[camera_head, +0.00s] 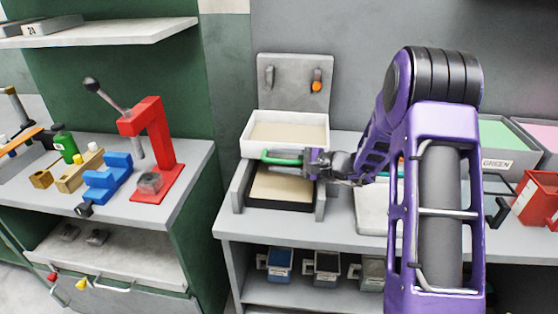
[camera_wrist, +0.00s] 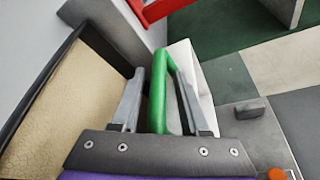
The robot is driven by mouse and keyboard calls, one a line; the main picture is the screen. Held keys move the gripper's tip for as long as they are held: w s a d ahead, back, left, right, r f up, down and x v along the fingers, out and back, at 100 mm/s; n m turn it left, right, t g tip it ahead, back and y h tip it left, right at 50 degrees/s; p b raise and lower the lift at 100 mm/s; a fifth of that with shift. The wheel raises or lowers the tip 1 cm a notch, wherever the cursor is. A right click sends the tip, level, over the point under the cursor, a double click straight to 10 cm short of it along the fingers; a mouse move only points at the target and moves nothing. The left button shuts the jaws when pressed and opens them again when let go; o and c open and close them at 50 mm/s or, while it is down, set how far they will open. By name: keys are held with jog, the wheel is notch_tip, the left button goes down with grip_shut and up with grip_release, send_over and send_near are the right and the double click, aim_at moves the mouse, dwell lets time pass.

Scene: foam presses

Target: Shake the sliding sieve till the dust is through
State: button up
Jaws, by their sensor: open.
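The sliding sieve is a white-walled box (camera_head: 326,133) with a pale beige layer inside, set on grey side rails at the back of the bench. Its green handle (camera_head: 275,157) is on its front side. Below and in front of it, a black tray (camera_head: 280,204) holds beige dust between the rails. My gripper (camera_head: 308,160) is at the handle. In the wrist view, my open gripper (camera_wrist: 160,95) has the green handle (camera_wrist: 160,85) between its fingers. The sieve's white wall (camera_wrist: 203,88) is partly hidden behind a finger; the black-rimmed tray (camera_wrist: 50,75) shows at left.
A grey upright panel (camera_head: 293,75) with an orange knob (camera_head: 316,86) stands behind the sieve. A red press (camera_head: 155,140) and blue vise (camera_head: 108,175) stand on the left bench. Small bins (camera_head: 279,265) sit on the shelf below. A green-filled tray (camera_head: 505,160) is at right.

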jog(key=v, duration=1.7)
jog(key=shift+s+d, duration=0.15)
jog(key=shift+d, duration=0.05)
jog(key=shift+r, duration=0.15)
jog(key=x, duration=0.5)
jog(key=p+x, duration=0.1)
jog(key=x, duration=0.9)
jog(key=shift+s+a+p, duration=0.15)
jog(key=shift+a+p, duration=0.25)
grip_shut()
